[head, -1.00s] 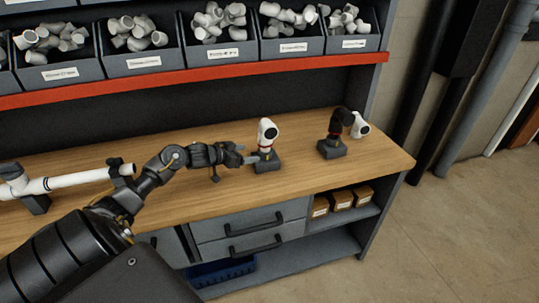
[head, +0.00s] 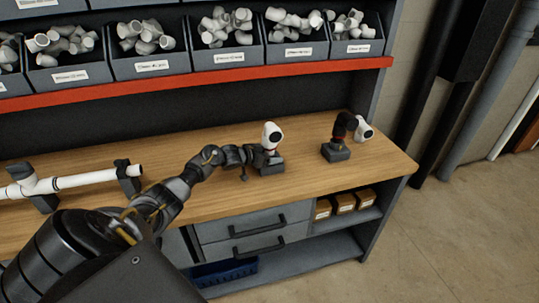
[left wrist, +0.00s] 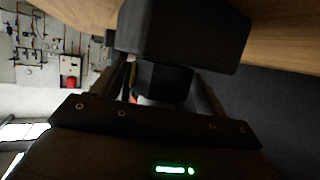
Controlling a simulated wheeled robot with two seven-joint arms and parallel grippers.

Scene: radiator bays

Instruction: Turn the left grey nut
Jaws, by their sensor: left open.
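A white pipe fitting (head: 271,135) stands upright on a small dark block (head: 271,170) on the workbench, in the head view. My left gripper (head: 260,157) is at its lower part, just above the block, and hides much of it there. In the left wrist view a dark six-sided nut (left wrist: 163,80) shows between the two open fingers, below the dark block (left wrist: 185,35). It looks dark in shade, and I cannot tell whether the fingers touch it. My right gripper is not in view.
A second block (head: 336,152) with a dark elbow and white end (head: 363,130) stands to the right. A white pipe (head: 85,181) on dark supports lies at left. Fitting bins (head: 230,58) hang above a red rail. The front of the wooden top (head: 220,200) is clear.

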